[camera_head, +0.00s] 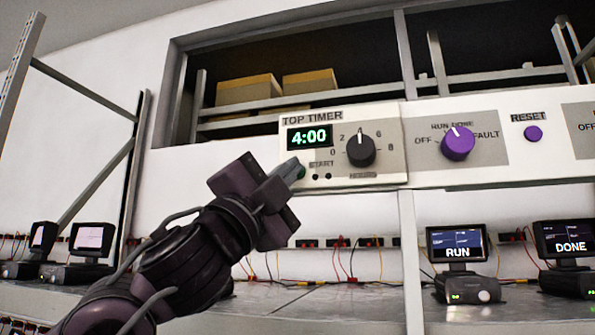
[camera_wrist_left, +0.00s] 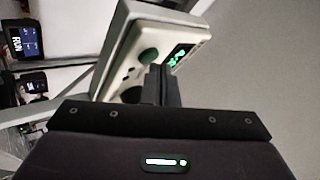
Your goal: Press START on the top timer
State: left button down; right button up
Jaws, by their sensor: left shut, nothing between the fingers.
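The top timer (camera_head: 390,170) is a white panel with a green 4:00 display (camera_head: 309,136) and a black knob (camera_head: 360,150) pointing near 4. My right gripper is not in view.
Right of the timer are a purple RUN/DONE/FAULT knob (camera_head: 457,143) and a purple RESET button (camera_head: 533,133). Below, a bench carries monitors reading RUN (camera_head: 457,246) and DONE (camera_head: 566,240), with wires behind. Boxes (camera_head: 249,90) sit on a shelf above.

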pick_arm(q)
jog(key=shift+w+d, duration=0.1)
jog(key=shift+w, duration=0.25)
dwell(0.6)
jog(key=shift+s, duration=0.15)
jog(key=shift+s+a+b, duration=0.25)
jog(key=shift+s+b, duration=0.1)
jog(key=shift+s, duration=0.25)
jog(key=s, duration=0.1)
jog(key=s+a+b, duration=0.1)
jog(key=s, duration=0.2)
jog(key=shift+s+a, duration=0.25)
jog(key=shift+s, duration=0.1)
